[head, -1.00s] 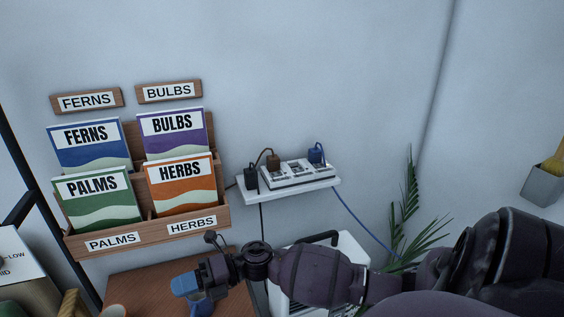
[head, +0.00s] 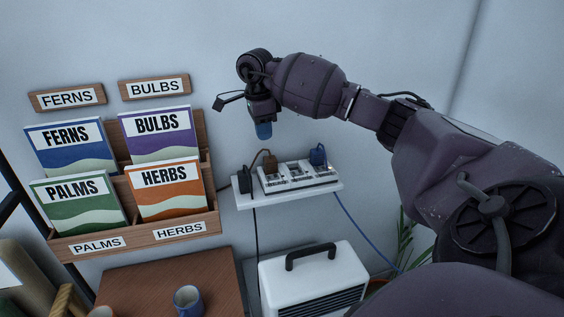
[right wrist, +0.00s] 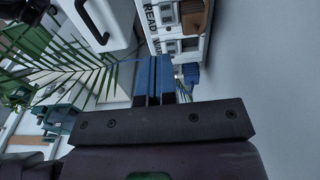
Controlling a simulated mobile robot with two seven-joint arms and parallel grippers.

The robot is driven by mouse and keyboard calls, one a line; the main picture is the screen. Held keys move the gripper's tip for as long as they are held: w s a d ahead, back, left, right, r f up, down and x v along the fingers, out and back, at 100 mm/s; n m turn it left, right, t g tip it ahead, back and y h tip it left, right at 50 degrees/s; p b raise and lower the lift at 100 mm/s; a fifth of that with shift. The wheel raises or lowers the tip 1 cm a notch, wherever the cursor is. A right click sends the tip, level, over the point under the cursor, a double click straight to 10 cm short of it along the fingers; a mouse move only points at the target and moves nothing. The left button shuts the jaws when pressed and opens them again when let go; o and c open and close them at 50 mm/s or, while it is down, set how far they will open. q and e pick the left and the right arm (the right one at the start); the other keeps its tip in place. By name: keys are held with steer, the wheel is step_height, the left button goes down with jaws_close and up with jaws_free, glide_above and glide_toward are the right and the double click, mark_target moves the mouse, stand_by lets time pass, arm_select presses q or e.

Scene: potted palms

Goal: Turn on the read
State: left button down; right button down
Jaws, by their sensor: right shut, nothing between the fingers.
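The white power strip (head: 325,179) sits on a small wall shelf, with dark, brown and blue plugs in it. In the right wrist view the strip (right wrist: 157,33) shows at the top, with the label READ beside a switch (right wrist: 167,14) and a second, partly hidden label next to it. I cannot tell the switch's position. My right gripper (head: 264,131) is shut and empty, blue fingertips pointing down, above the strip's left part and apart from it. Its fingers also show in the right wrist view (right wrist: 155,75). My left gripper is not in view.
A wooden seed-packet rack (head: 205,225) hangs left of the shelf (head: 246,203). A blue mug (head: 187,300) stands on the wooden table below. A white heater (head: 315,275) and a palm (head: 408,240) are under the shelf. Blue (head: 365,240) and dark cords hang down.

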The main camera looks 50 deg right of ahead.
mark_target(276, 175)
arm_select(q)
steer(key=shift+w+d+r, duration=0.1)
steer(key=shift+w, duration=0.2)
arm_select(e)
steer(key=shift+d+r, duration=0.65)
steer(key=shift+d, duration=0.1)
steer(key=f, duration=0.4)
steer(key=d+f, duration=0.1)
steer(key=f, duration=0.7)
steer(key=shift+s+d+f, duration=0.15)
steer(key=shift+s+f, duration=0.2)
steer(key=shift+f, duration=0.05)
steer(key=shift+d+f, duration=0.1)
steer(key=shift+f, duration=0.4)
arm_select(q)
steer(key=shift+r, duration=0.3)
arm_select(e)
steer(key=shift+f, duration=0.1)
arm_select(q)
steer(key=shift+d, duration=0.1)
